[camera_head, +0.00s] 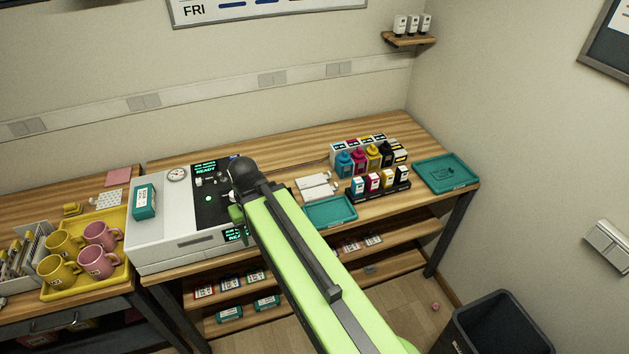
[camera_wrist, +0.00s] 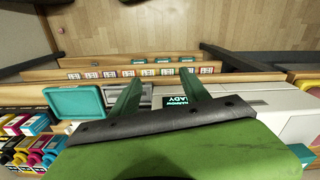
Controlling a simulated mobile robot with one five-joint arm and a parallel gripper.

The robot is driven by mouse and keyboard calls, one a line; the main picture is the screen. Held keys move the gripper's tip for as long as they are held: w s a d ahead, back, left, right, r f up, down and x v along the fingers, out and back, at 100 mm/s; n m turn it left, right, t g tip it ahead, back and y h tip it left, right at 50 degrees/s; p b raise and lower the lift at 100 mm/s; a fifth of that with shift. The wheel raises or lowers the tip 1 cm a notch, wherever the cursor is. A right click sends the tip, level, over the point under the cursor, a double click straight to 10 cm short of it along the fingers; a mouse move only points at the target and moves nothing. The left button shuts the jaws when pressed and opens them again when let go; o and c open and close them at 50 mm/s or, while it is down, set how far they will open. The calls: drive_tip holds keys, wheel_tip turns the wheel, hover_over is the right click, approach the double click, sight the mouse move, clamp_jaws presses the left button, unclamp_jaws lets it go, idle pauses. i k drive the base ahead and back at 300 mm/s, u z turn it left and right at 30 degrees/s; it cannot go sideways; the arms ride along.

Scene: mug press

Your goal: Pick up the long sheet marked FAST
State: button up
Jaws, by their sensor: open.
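I cannot make out a sheet marked FAST in either view; no such word is readable. White flat pieces (camera_head: 316,187) lie on the worktop left of the ink bottles, with no legible mark. My gripper (camera_wrist: 161,76) is open and empty in the wrist view, its two green fingers apart. Between the fingers lies the front of the white machine, with a small lit display (camera_wrist: 175,102). In the head view my arm reaches over the right part of the white machine (camera_head: 155,225), and the fingers are mostly hidden.
A teal tray (camera_head: 331,211) lies right of my arm, another teal tray (camera_head: 448,172) at the right end. Ink bottles (camera_head: 372,158) stand behind small cartridges. Several mugs stand on a yellow tray (camera_head: 112,216) at left. Labelled packs (camera_head: 230,284) sit on the shelf below.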

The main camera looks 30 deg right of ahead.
sight(316, 179)
drive_tip(key=z, duration=2.5)
drive_tip(key=i, duration=0.35)
drive_tip(key=u, duration=3)
drive_tip(key=i, duration=0.55)
drive_tip(key=z, duration=0.1)
